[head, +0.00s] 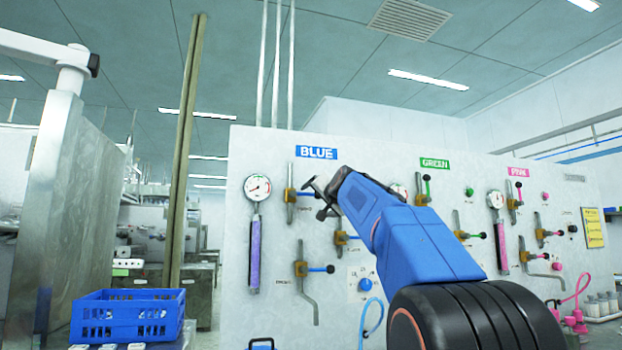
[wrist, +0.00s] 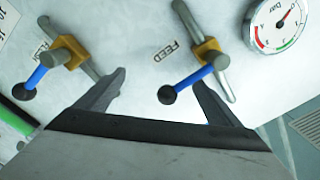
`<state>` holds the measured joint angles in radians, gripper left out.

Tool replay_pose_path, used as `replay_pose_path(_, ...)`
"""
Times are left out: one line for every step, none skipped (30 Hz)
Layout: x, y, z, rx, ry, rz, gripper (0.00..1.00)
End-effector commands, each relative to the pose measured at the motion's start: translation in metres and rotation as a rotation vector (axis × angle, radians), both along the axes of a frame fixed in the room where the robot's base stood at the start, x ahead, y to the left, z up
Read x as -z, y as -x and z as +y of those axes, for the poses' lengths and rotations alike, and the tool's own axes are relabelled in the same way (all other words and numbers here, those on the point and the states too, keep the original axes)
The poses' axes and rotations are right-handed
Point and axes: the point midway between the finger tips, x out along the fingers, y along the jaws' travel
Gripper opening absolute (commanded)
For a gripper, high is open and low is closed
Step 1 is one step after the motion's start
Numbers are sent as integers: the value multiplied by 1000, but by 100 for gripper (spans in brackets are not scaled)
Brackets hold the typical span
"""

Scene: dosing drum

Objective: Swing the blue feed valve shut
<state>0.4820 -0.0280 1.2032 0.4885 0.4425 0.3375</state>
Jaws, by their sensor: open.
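The blue feed valve (wrist: 206,55) has a brass body on a grey pipe and a blue lever ending in a black ball. In the wrist view the FEED label is beside it. Its lever lies across the pipe at a steep angle. In the head view it is the upper valve (head: 290,195) under the BLUE sign, lever pointing right. My gripper (wrist: 158,78) is open, with the black ball between its fingers. The right fingertip meets the lever in the picture; I cannot tell whether they touch. In the head view my gripper (head: 317,199) is just right of this valve.
A second blue-lever valve (wrist: 68,53) is left of my gripper in the wrist view. A pressure gauge (wrist: 282,24) is at the upper right. In the head view, more valves line the white panel (head: 240,310), and a blue crate (head: 127,315) stands at the lower left.

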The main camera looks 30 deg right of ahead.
Motion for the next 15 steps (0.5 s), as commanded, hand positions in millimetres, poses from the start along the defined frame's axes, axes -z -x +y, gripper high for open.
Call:
replay_pose_path(0, 0, 0, 0, 0, 0, 88)
replay_pose_path(0, 1, 0, 0, 0, 0, 88)
replay_pose_path(0, 3, 1, 1, 0, -1, 88)
replay_pose_path(0, 5, 1, 1, 0, -1, 88)
replay_pose_path(-1, 7, 2, 1, 0, -1, 88)
replay_pose_path(-1, 11, 3, 1, 0, -1, 88)
replay_pose_path(-1, 14, 4, 1, 1, -2, 88)
replay_pose_path(-1, 17, 5, 1, 1, -2, 88)
replay_pose_path(-1, 20, 6, 1, 0, -1, 88)
replay_pose_path(-1, 23, 7, 1, -1, -1, 88)
replay_pose_path(-1, 26, 7, 1, -1, -1, 88)
replay_pose_path(-1, 30, 9, 0, 0, -1, 88)
replay_pose_path(-1, 33, 9, 1, 1, -2, 88)
replay_pose_path(-1, 35, 10, 1, 1, -2, 88)
replay_pose_path(-1, 39, 11, 1, 0, -1, 88)
